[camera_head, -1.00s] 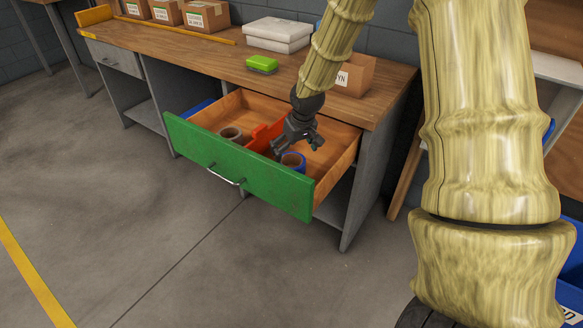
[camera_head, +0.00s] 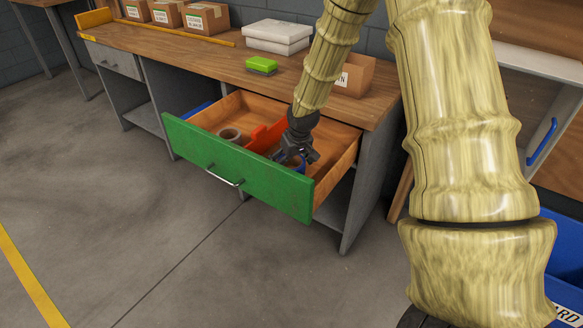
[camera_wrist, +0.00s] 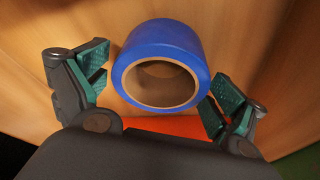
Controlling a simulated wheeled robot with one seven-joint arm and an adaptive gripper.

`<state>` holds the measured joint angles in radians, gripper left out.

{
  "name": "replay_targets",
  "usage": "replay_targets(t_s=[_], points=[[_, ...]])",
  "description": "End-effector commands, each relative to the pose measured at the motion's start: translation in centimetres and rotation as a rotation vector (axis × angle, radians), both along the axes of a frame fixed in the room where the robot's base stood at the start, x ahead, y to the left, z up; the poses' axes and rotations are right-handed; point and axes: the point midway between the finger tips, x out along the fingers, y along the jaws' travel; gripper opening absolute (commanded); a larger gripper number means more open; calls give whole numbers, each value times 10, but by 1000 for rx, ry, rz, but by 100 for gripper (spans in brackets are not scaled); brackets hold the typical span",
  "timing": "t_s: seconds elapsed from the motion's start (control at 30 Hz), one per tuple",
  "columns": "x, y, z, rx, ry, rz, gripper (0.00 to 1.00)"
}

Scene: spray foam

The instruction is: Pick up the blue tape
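The blue tape (camera_wrist: 160,45) is a roll with a tan core, in the upper middle of the wrist view. It lies in the open drawer (camera_head: 240,165), which has a green front. In the head view the tape (camera_head: 297,162) is mostly hidden behind my gripper (camera_head: 300,155). In the wrist view my gripper (camera_wrist: 155,88) is open, with one teal-padded finger to the left of the roll and the other at its lower right. The right finger is close to the roll; I cannot tell whether it touches.
An orange-red thing (camera_head: 264,137) and a brown tape roll (camera_head: 229,135) are in the drawer to the left. The workbench (camera_head: 215,58) above holds a green-topped item (camera_head: 261,65), white boxes (camera_head: 277,36) and cardboard boxes (camera_head: 206,17). The drawer walls surround my gripper.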

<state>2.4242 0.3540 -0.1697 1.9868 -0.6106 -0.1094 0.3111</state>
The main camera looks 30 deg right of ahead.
Motion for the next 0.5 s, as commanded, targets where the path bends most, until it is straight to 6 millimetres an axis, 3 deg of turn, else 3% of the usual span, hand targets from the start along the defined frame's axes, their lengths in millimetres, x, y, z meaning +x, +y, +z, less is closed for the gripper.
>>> replay_targets(t_s=[0.03,0.2,0.5], points=[[0,0,0,0,0,0,78],[0,0,0,0,0,0,47],[0,0,3,0,-1,0,47]])
